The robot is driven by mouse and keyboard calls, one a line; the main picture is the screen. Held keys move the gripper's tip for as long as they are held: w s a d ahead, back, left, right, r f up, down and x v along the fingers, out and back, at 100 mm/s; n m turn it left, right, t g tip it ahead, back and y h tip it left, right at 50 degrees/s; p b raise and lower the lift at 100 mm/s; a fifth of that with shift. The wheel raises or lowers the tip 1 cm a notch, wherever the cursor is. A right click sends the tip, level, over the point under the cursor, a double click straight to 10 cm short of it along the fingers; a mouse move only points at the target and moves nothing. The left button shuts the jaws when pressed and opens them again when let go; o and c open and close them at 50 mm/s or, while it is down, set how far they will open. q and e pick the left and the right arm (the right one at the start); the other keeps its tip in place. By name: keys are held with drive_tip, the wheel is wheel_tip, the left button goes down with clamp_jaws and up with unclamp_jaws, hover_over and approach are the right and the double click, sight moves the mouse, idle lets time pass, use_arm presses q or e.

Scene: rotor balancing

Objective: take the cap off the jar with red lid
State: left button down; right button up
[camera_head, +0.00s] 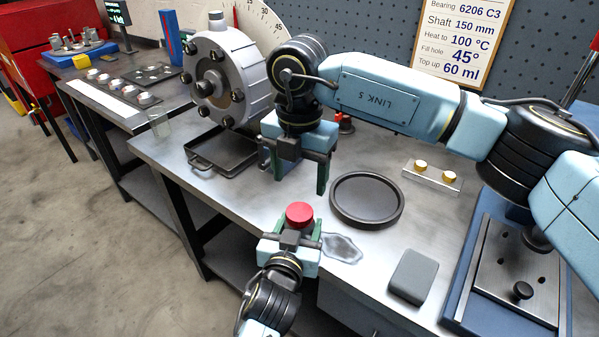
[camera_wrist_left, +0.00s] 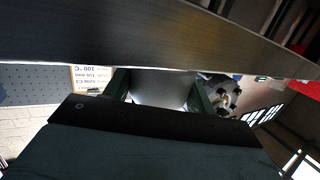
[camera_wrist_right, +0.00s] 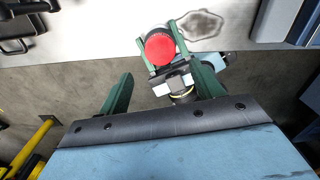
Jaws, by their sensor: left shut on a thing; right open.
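The jar's red lid (camera_head: 299,213) shows just off the front edge of the bench in the head view. My left gripper (camera_head: 298,232) is shut around the jar below the lid, with the lid facing up. In the left wrist view the pale jar body (camera_wrist_left: 160,88) sits between the green fingers; the lid cannot be made out there. My right gripper (camera_head: 300,176) is open and empty, fingers down, above and behind the lid. In the right wrist view the red lid (camera_wrist_right: 160,48) lies beyond the open fingers, apart from them.
A round dark tray (camera_head: 367,222) and a grey puddle-like patch (camera_head: 342,247) lie on the bench (camera_head: 290,225). A grey block (camera_head: 413,276), a stand with brass knobs (camera_head: 432,177) and a blue-based fixture (camera_head: 463,265) are to the right. A black pan (camera_head: 222,170) lies under the rotor housing (camera_head: 228,75).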

sight(299, 211)
drive_tip(key=m, duration=0.6)
drive_tip(key=shift+f, duration=0.25)
wheel_tip(299, 211, down, 8)
drive_tip(key=shift+r, duration=0.2)
